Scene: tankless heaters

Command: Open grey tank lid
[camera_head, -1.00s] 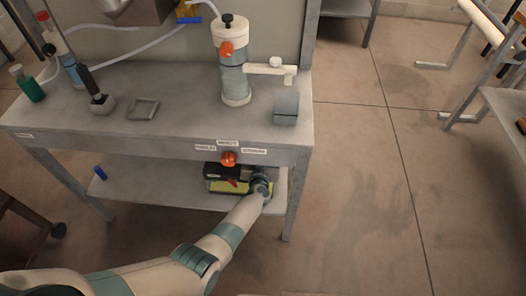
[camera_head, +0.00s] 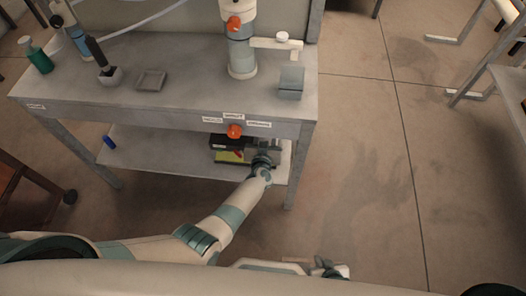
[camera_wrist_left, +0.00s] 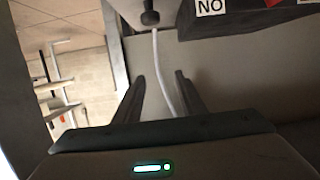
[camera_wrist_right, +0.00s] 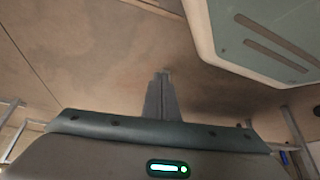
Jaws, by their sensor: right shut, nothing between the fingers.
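A small grey box (camera_head: 291,82) stands on the right end of the workbench top. I cannot tell whether its top is the grey tank lid. My left gripper (camera_head: 264,158) reaches to the lower shelf, beside a black box with a yellow front (camera_head: 228,155). In the left wrist view the left gripper (camera_wrist_left: 162,85) is open, with a thin white rod or tube (camera_wrist_left: 165,75) showing between and beyond its fingers; contact is unclear. My right gripper (camera_head: 337,270) is low at the bottom of the head view, away from the bench; the right wrist view shows its fingers (camera_wrist_right: 161,82) together and empty.
The workbench (camera_head: 190,105) carries a white and blue cylinder (camera_head: 242,55), a shallow grey dish (camera_head: 150,80) and a green bottle (camera_head: 40,62). Open floor (camera_head: 365,170) lies to the right.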

